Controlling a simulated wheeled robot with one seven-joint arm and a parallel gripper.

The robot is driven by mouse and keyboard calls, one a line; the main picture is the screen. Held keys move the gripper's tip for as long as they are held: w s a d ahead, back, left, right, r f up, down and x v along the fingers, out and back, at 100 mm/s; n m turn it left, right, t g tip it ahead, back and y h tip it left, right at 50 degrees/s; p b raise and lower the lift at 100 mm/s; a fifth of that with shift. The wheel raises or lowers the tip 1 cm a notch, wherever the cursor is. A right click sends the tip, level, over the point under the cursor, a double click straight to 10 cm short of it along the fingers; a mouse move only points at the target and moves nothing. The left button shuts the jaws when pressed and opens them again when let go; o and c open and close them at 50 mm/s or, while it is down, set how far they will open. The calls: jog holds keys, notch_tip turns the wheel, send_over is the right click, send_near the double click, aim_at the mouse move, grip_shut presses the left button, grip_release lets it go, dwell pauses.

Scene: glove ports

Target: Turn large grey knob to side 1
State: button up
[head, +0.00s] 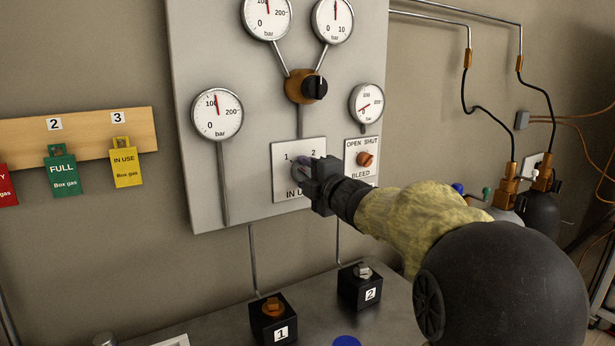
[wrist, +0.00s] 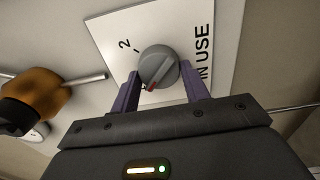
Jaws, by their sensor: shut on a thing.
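The large grey knob (wrist: 158,66) sits on a white plate (wrist: 112,24) marked "IN USE" and "2". In the head view the same plate (head: 283,182) also shows "1" at its upper left. My gripper (wrist: 160,70) is shut on the knob, with one purple finger on each side. A red mark on the knob's rim points down and slightly left in the wrist view, away from the "2". The "1" is out of sight there. In the head view my gripper (head: 303,166) hides most of the knob.
An orange valve with a black knob (head: 314,87) is above the plate. A small orange bleed knob (head: 366,159) is close to the right of my gripper. Several gauges are on the panel. Black blocks "1" (head: 272,330) and "2" (head: 359,292) stand below.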

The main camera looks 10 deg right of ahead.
jog(key=o, duration=1)
jog(key=v, duration=1.7)
jog(key=shift+s, duration=0.2)
